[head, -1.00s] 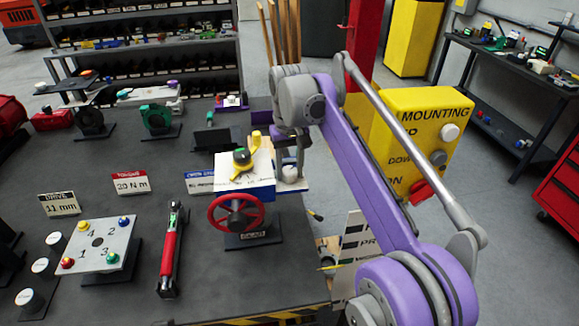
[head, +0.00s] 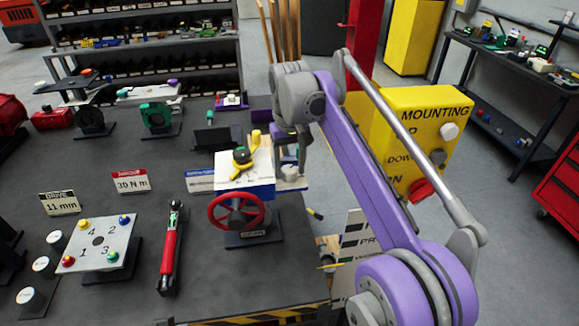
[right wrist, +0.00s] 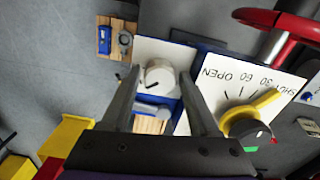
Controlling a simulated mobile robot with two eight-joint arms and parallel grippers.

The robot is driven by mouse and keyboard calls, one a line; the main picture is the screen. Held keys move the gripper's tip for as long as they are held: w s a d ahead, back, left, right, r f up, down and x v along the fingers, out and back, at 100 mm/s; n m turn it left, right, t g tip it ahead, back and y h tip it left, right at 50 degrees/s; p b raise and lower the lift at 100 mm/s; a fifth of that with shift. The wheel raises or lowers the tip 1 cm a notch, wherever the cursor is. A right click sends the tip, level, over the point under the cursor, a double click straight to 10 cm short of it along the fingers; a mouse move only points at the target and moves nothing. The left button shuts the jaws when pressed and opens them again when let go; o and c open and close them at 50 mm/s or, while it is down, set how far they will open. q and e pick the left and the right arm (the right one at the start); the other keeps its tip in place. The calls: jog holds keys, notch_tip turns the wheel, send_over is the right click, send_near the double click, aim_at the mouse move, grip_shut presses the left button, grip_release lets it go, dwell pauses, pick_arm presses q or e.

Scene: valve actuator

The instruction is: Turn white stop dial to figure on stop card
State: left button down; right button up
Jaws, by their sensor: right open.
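The valve actuator has a white-topped blue box (head: 262,186) with a red handwheel (head: 236,212) on its front. The white stop dial (right wrist: 160,75) sits on a white plate at the box's side; a short dark mark shows near its lower left edge. My right gripper (right wrist: 158,78) is open, with one finger on each side of the dial; contact cannot be told. In the head view my right gripper (head: 290,160) partly hides that side. My left gripper is not in view.
A yellow pointer (right wrist: 262,102) on a black knob lies beside the dial, over a scale marked OPEN, 60, 30, SHUT. A red torque wrench (head: 169,250) and a numbered plate (head: 97,243) lie left of the valve. A yellow mounting box (head: 425,130) stands at right.

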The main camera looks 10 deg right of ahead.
aim_at(292, 170)
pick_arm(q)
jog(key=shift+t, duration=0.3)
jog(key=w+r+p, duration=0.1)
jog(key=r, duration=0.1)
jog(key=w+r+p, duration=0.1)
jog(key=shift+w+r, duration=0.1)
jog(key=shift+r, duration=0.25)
pick_arm(e)
notch_tip(292, 170, up, 11)
jog(key=shift+f, duration=0.2)
jog(key=shift+s, duration=0.1)
jog(key=s+d+f+t, duration=0.3)
jog(key=s+f, duration=0.9)
jog(key=s+d+f+m+t, duration=0.1)
jog(key=s+d+f+t, duration=0.2)
jog(key=s+f, duration=0.9)
jog(key=shift+s+d+f, duration=0.4)
jog(key=shift+s+d, duration=0.05)
jog(key=shift+d, duration=0.1)
